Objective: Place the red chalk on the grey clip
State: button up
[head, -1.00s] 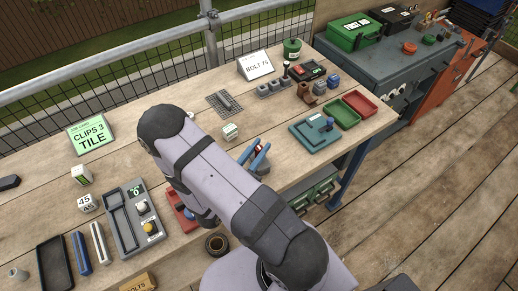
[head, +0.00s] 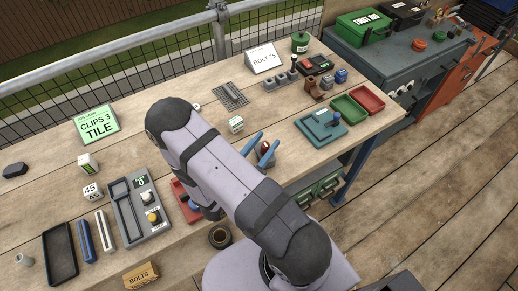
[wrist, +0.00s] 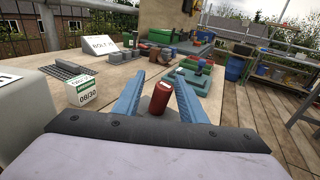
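A short red cylinder with a pale top, seemingly the red chalk (wrist: 159,99), stands between the blue fingers of my gripper (wrist: 158,76) in the wrist view. A gap shows on each side of it, so my gripper looks open around it. Something grey shows under it, partly hidden by my gripper's body. In the head view the gripper (head: 261,147) is over the bench's front edge area, with a bit of the red between the fingers. A grey clip-like piece (head: 232,95) lies on a dark mesh farther back. I cannot tell whether it is the grey clip.
A white printed cube (head: 236,124) stands left of the fingers. The BOLT 75 sign (head: 263,59) stands at the back. Bare bench lies between cube and mesh.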

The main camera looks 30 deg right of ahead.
jog(key=shift+r, duration=0.2)
jog(key=shift+s+a+f, duration=0.1)
jog(key=shift+a, duration=0.2)
jog(key=b+v, duration=0.3)
jog(key=v, duration=0.8)
jog(key=shift+s+a, duration=0.15)
jog(key=shift+s, duration=0.05)
jog(key=s+d+m+g, duration=0.1)
jog(key=m+g, duration=0.1)
jog(key=s+d+m+g, duration=0.1)
jog(key=s+m+g, duration=0.1)
jog(key=s+d+m+g, duration=0.1)
jog(key=g, duration=0.1)
jog(key=shift+s+d+r+m, duration=0.35)
jog(key=shift+s+r+m, duration=0.05)
jog(key=s+f+m+g+y, duration=0.1)
jog(key=s+m+g+y, duration=0.5)
jog(key=s+m, duration=0.15)
jog(key=w+a+r+m+t+y, duration=0.2)
jog(key=w+a+m+t+y, duration=0.2)
jog(key=a+m+y, duration=0.4)
jog(key=shift+w+m+y, duration=0.8)
jog(key=shift+w+m, duration=0.1)
jog(key=shift+m, duration=0.15)
